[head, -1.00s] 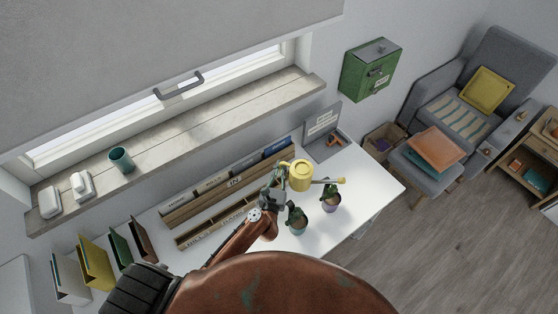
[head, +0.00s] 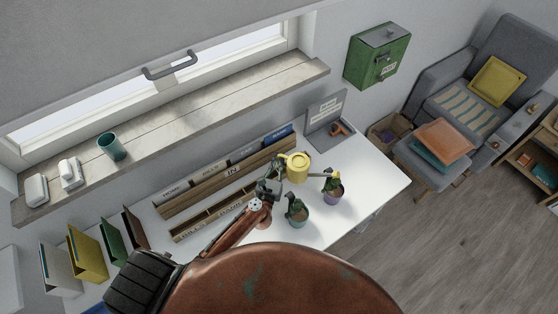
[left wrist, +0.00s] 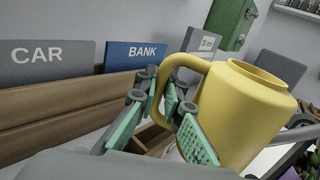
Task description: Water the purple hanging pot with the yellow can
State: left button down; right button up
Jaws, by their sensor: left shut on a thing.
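The yellow can (head: 298,168) is held above the white desk, its thin spout pointing right. The spout's tip overlaps the top of the plant in the purple pot (head: 333,196); I cannot tell its height above it. A teal pot (head: 298,220) with a plant stands left of the purple one. My left gripper (head: 275,184) is shut on the can's handle. No water shows. My right gripper is not in view.
Wooden file racks (head: 222,186) stand behind the gripper. A grey laptop-like stand (head: 325,120) is at the desk's back right. Upright folders (head: 87,254) are at the left. The desk's right end (head: 375,180) is clear. A green box (head: 378,55) hangs on the wall.

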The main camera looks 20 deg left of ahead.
pick_arm(q)
jog(key=shift+r, duration=0.15)
jog(key=shift+r+m+p, duration=0.4)
jog(key=shift+r+p, duration=0.25)
jog(key=shift+p, duration=0.1)
jog(key=shift+a+r+m+t+p, duration=0.2)
jog(key=shift+r+m+t+p, duration=0.1)
jog(key=shift+r+m+p, duration=0.6)
jog(key=shift+r+m, duration=0.25)
jog(key=shift+m, duration=0.05)
jog(key=shift+r, duration=0.1)
